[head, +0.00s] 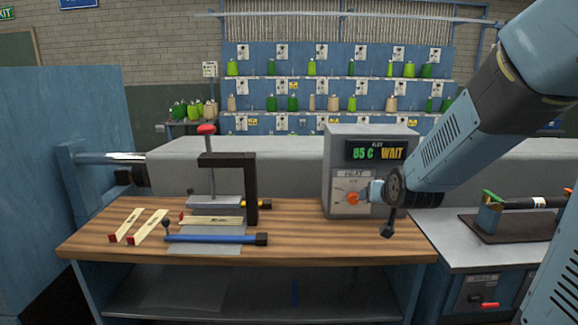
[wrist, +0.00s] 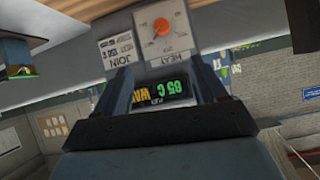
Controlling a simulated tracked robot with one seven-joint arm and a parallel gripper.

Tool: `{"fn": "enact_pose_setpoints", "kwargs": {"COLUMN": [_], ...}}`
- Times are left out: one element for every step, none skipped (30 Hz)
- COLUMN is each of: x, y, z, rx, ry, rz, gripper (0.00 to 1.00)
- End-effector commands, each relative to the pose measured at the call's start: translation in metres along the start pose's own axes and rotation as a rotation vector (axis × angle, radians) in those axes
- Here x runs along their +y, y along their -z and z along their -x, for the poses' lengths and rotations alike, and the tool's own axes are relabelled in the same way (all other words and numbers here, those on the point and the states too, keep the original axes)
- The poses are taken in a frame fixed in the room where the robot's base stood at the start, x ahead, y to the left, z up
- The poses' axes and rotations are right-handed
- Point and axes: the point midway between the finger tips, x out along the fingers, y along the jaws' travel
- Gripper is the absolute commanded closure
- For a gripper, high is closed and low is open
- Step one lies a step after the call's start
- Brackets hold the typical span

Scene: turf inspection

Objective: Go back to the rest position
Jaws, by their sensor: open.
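My gripper (head: 374,191) is at the front of the grey control box (head: 335,150), close to its orange heat knob (head: 353,198). I cannot tell from the head view whether it touches the knob. In the wrist view my gripper (wrist: 160,68) has its two dark fingers spread apart, with nothing held between them. The box's display (wrist: 161,92) shows between the fingers, and the orange knob (wrist: 161,27) lies beyond them. In the head view the display reads 85 C WAIT.
A wooden bench (head: 300,240) carries a black clamp frame with a red-topped press (head: 206,130), a blue-handled tool (head: 215,239) and pale wooden strips (head: 148,227). A side table (head: 450,255) at right holds a dark tray. Thread spools stand on blue shelves behind.

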Motion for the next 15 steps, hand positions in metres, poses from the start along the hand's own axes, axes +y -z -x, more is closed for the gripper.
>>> {"fn": "enact_pose_setpoints", "kwargs": {"x": [0.000,0.000,0.000,0.000,0.000,0.000,0.001,0.001,0.001,0.001,0.001,0.002,0.002,0.002,0.002], "y": [0.003,0.002,0.001,0.001,0.000,-0.002,-0.003,-0.005,-0.007,-0.009,-0.011,-0.013,-0.016,-0.018,-0.022], "z": [0.014,0.021,0.031,0.039,0.047,0.057,0.065,0.073,0.085,0.093,0.102,0.113,0.122,0.131,0.143], "rx": [-0.019,-0.036,-0.060,-0.077,-0.094,-0.118,-0.136,-0.154,-0.177,-0.195,-0.213,-0.236,-0.254,-0.271,-0.295], "ry": [-0.002,-0.004,-0.006,-0.008,-0.010,-0.012,-0.013,-0.015,-0.016,-0.018,-0.019,-0.020,-0.021,-0.022,-0.023], "rz": [0.005,0.009,0.014,0.018,0.022,0.027,0.030,0.034,0.039,0.043,0.047,0.053,0.057,0.061,0.065], "gripper": [0.29,0.29,0.29,0.29,0.29,0.29,0.29,0.29,0.29,0.29,0.29,0.29,0.29,0.29,0.29]}}
